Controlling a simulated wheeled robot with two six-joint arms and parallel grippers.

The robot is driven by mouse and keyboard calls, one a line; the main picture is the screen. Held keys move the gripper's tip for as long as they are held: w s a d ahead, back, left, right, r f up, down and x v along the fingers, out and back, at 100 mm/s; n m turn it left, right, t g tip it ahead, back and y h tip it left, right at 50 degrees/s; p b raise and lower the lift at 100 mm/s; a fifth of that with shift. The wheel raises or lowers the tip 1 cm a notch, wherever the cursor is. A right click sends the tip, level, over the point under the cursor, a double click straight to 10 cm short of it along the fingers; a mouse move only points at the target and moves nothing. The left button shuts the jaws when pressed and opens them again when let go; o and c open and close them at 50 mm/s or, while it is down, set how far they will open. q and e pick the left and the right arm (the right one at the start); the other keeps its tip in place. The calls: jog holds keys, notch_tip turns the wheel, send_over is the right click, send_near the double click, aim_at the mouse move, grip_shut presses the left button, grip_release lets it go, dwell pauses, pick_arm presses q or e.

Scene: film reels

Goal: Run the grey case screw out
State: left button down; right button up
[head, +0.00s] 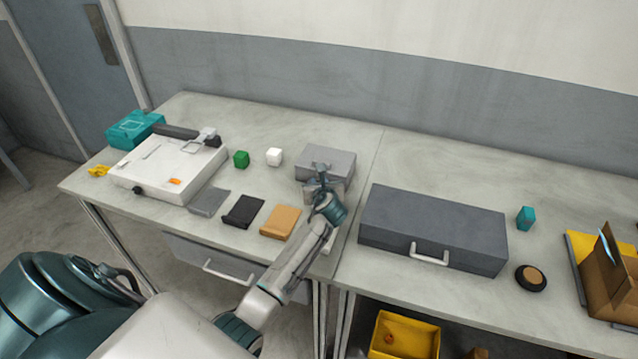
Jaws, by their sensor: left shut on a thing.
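A small light-grey case (326,155) stands at the back right of the left table. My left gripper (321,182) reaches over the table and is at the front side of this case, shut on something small. The jaws cover what they hold; it sits where the grey case screw would be, but the screw itself cannot be made out. The gripper and wrist also hide part of the case's front. My right gripper is not in view.
Dark and tan pouches (281,222) lie in front. A large dark-grey case (432,225) with a handle stands close on the right.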

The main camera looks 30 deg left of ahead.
pick_arm(q)
jog(key=c, duration=1.5)
grip_release()
jog(key=shift+o, duration=0.9)
jog(key=shift+s, duration=0.1)
jog(key=shift+r, duration=0.1)
